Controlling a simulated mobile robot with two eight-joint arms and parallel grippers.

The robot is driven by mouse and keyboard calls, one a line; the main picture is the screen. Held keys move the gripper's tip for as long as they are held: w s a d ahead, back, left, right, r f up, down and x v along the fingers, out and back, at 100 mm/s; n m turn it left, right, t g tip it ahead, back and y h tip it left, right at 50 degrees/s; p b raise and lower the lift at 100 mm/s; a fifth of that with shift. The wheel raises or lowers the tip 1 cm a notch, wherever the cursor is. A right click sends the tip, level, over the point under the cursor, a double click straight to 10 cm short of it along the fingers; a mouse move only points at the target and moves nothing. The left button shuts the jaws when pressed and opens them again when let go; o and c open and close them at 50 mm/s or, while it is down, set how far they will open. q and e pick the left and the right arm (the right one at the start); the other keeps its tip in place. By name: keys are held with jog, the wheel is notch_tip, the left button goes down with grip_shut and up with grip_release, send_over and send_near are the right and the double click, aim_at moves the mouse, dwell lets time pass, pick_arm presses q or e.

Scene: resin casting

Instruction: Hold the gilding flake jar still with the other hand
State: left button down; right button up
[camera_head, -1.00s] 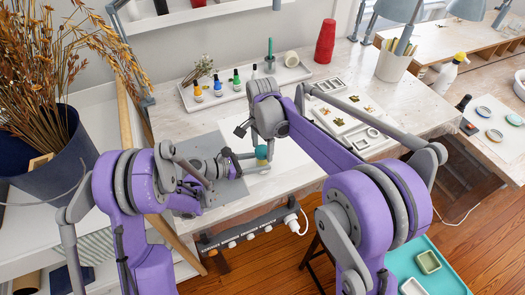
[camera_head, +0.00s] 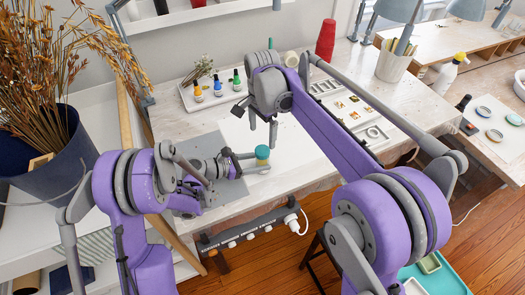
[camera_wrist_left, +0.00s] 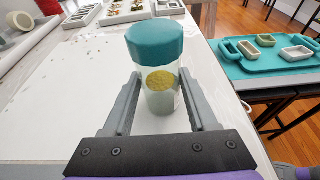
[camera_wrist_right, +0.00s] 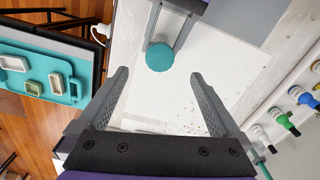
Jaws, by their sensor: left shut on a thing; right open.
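The gilding flake jar (camera_wrist_left: 161,92) is clear, with gold flakes inside and a teal lid (camera_wrist_left: 155,42) on top. It stands upright near the table's front edge, and its lid shows in the head view (camera_head: 262,152). My left gripper (camera_head: 259,164) is shut on the jar, one finger on each side of its body in the left wrist view. My right gripper (camera_head: 263,130) is open and empty, above and apart from the jar. In the right wrist view the lid (camera_wrist_right: 173,56) lies beyond my right fingertips (camera_wrist_right: 160,76).
A tray with small coloured bottles (camera_head: 216,84) stands at the back. A red cup stack (camera_head: 326,42) is behind. Moulds and trays (camera_head: 350,110) lie to the right. White sheet (camera_wrist_right: 205,58) around the jar is mostly clear. A teal tray (camera_wrist_left: 270,57) sits lower, beyond the table edge.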

jog(key=shift+r, duration=2.3)
pick_arm(q)
jog(key=shift+c, duration=0.6)
grip_release()
